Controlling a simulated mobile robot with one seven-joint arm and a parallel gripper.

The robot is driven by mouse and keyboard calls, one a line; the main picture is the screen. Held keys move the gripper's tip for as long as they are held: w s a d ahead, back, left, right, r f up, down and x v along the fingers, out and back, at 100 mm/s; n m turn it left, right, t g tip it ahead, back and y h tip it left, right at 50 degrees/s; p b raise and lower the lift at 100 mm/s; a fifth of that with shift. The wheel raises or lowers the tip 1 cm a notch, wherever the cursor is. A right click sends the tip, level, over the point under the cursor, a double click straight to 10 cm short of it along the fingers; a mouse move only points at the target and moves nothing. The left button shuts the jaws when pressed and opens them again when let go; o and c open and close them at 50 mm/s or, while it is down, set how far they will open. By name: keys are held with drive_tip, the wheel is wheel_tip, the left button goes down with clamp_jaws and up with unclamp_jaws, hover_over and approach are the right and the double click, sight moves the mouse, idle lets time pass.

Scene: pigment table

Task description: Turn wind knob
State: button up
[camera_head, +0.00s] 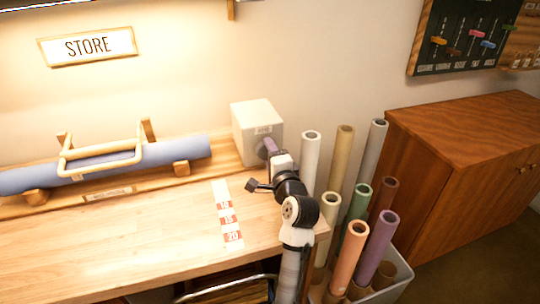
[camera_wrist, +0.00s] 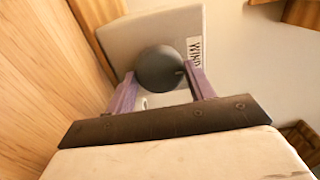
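A pale box (camera_head: 257,130) stands on the wooden bench against the wall, with a small label on its front. Its dark round knob (camera_wrist: 161,68) shows in the wrist view, beside a label reading "WIND" (camera_wrist: 194,51). My gripper (camera_head: 268,145) is at the box's front right. In the wrist view my purple fingers (camera_wrist: 160,70) are spread apart, one on each side of the knob, with their tips near its edges. Whether they touch it is hard to tell. In the head view my gripper mostly hides the knob.
A blue roll (camera_head: 110,165) lies on wooden supports at left under a bent handle. A strip numbered 10, 15, 20 (camera_head: 228,216) lies on the bench (camera_head: 130,240). Several coloured tubes stand in a bin (camera_head: 400,280) right of my arm, before a brown cabinet (camera_head: 455,165).

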drive_tip(key=o, duration=0.4)
drive_tip(key=b+v, duration=0.3)
drive_tip(key=v, duration=1.1)
drive_tip(key=shift+w, duration=0.1)
